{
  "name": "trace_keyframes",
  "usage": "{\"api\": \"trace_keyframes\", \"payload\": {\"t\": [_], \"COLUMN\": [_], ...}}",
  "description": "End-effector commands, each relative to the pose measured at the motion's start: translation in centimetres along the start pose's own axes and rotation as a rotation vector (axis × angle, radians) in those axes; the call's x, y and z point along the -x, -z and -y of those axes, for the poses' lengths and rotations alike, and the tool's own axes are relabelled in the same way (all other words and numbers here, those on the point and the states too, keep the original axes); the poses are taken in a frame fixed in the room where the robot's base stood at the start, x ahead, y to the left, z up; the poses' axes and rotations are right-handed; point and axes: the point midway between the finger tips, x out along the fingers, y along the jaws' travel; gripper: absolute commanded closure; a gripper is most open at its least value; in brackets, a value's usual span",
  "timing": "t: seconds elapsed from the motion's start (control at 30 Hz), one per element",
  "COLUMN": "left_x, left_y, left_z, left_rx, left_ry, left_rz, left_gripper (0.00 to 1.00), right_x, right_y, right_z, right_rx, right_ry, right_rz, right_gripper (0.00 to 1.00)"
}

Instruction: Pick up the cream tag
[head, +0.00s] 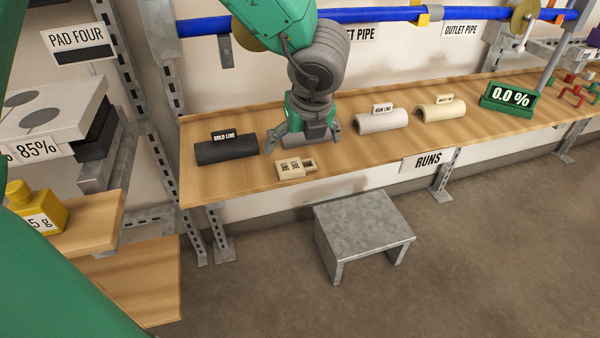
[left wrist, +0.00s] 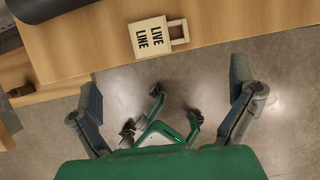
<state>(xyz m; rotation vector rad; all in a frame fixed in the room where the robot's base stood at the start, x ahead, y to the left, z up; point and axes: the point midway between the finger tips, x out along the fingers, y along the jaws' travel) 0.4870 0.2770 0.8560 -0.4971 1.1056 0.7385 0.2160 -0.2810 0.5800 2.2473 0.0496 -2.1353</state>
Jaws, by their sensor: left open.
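The cream tag (head: 290,169) lies flat near the front edge of the wooden bench, with a loop at its right end. In the left wrist view the tag (left wrist: 158,37) reads "LIVE LINE" and lies beyond the fingers, nearer the top of the picture. My left gripper (head: 303,142) points down over the bench, just behind and above the tag. Its fingers are spread, with nothing between them. The left wrist view shows the two spread fingers (left wrist: 167,88) apart from the tag. My right gripper cannot be made out.
On the bench (head: 225,188), a dark "COLD LINE" pipe piece (head: 226,150) lies left of the tag. Two pale pipe pieces (head: 381,121) (head: 440,112) and a green "0.0 %" display (head: 508,98) are to the right. A grey step stool (head: 362,225) stands on the floor in front.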

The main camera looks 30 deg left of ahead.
Motion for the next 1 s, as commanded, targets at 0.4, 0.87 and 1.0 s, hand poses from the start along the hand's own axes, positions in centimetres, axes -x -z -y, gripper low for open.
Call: {"api": "trace_keyframes", "payload": {"t": [0.4, 0.87, 1.0], "left_x": [-5.1, -10.1, -10.0], "left_y": [0.1, 0.1, 0.0], "left_z": [0.0, 0.1, 0.1], "left_rx": [-0.004, -0.006, -0.006], "left_ry": [-0.001, 0.000, 0.001], "left_rz": [0.002, 0.002, 0.002], "left_gripper": [0.00, 0.00, 0.00], "right_x": [-1.5, -3.4, -3.3], "right_y": [-0.1, -0.2, -0.2], "right_z": [0.0, 0.0, 0.0], "right_rx": [0.000, 0.000, 0.000], "right_ry": [0.000, 0.000, 0.000], "right_rz": [0.001, 0.001, 0.001], "right_gripper": [1.00, 1.00, 1.00]}}
